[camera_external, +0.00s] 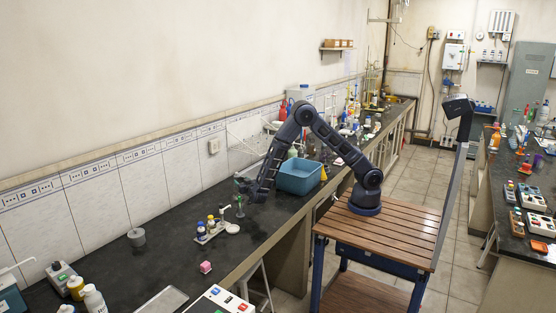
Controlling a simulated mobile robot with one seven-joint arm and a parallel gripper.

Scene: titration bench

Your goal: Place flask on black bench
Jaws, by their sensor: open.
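The black bench (175,225) runs along the tiled wall from front left to back right. My gripper (250,191) is open and points down, low over the bench, left of a blue basin. A small, slim greenish item (240,209) stands just beneath and left of the gripper; whether it is a flask, and whether it touches the fingers, I cannot tell. A small yellow cone shape (323,174), perhaps a flask, shows at the basin's right side. No flask is clearly recognizable at this size.
The blue basin (300,178) stands right of my gripper. A small bottle rack (208,232) and a white dish (232,228) lie in front. A grey cylinder (137,237) and pink block (205,267) are further left. Bare bench lies between them. Crowded glassware fills the back.

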